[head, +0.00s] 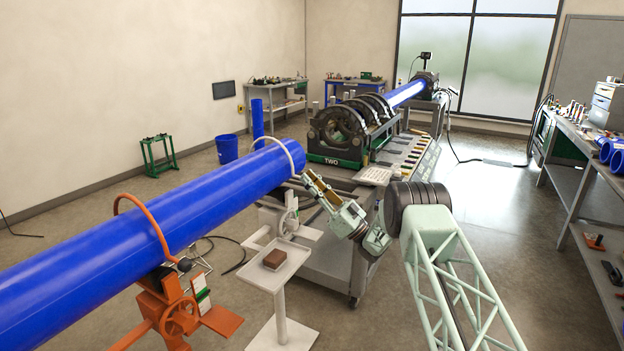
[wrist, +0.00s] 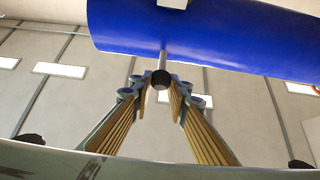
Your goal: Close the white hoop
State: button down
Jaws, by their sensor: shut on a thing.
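A small white piece, perhaps the hoop (wrist: 173,4), shows at the top of the wrist view, against the blue pipe (wrist: 200,40). My gripper (wrist: 161,88) is shut on a thin grey rod with a black knob (wrist: 161,77), below the pipe. I cannot see where the rod joins the hoop. The white stand (head: 287,222) with a handwheel is below the hoop.
An orange hoop (head: 140,203) arches over the pipe further left, above an orange stand (head: 178,315). A white pedestal (head: 268,276) holds a brown block (head: 275,259). The fusion cart (head: 345,160) stands behind my gripper. Open floor lies to the right.

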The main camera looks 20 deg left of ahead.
jog(key=shift+s+a+f, duration=0.1)
jog(key=shift+f, duration=0.45)
jog(key=c, duration=2.6)
grip_release()
jog(key=shift+a+f, duration=0.1)
jog(key=shift+o, duration=0.7)
jog(key=shift+r, duration=0.35)
jog(key=shift+d, duration=0.2)
jog(key=v, duration=1.1)
jog(key=shift+d+f, duration=0.25)
jog(key=shift+f, duration=0.1)
